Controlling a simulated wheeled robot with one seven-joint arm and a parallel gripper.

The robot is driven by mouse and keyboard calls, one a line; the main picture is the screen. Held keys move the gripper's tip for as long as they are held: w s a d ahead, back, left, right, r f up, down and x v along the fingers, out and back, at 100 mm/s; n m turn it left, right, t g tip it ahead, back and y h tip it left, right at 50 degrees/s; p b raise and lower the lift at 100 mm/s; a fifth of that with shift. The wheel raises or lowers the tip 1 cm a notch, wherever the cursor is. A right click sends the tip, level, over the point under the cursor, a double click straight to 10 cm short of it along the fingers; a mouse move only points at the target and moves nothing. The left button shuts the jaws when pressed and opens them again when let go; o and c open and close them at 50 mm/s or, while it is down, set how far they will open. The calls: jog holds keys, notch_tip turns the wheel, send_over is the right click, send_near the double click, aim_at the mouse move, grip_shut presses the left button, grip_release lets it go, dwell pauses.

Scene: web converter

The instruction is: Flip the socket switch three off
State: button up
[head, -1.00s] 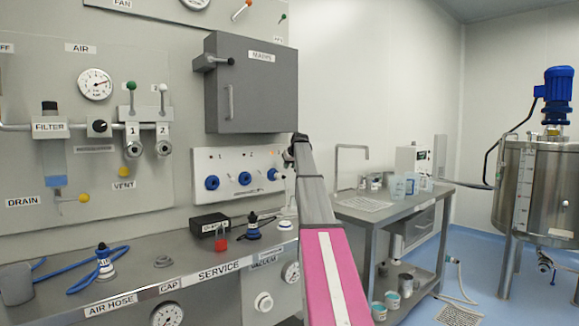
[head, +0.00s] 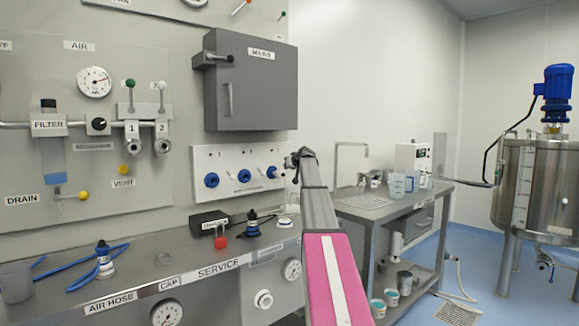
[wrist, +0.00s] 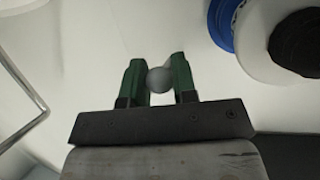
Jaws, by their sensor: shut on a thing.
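The white socket panel (head: 225,165) is on the wall under the grey mains box, with a row of blue-ringed sockets. The third socket (head: 270,172) is at its right, close to my gripper (head: 291,160). In the wrist view, my gripper (wrist: 158,77) has its green fingers closed on a small grey ball-shaped knob (wrist: 159,80), which seems to be the tip of switch three. The rest of that switch is hidden behind the ball and my gripper. A blue-ringed socket (wrist: 222,25) with a black centre is at the upper right of the wrist view, apart from my fingers.
The grey mains box (head: 252,85) juts out above the panel. Below is the steel service bench (head: 150,275) with a red-tagged black box (head: 209,223) and blue hoses. A side table (head: 385,205) stands at right, with open floor beyond.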

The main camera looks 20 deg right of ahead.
jog(key=shift+f+t, duration=0.2)
jog(key=shift+t, duration=0.3)
jog(key=o, duration=0.9)
jog(key=shift+s, duration=0.15)
jog(key=v, duration=1)
jog(key=shift+s, duration=0.3)
jog(key=shift+d, duration=0.15)
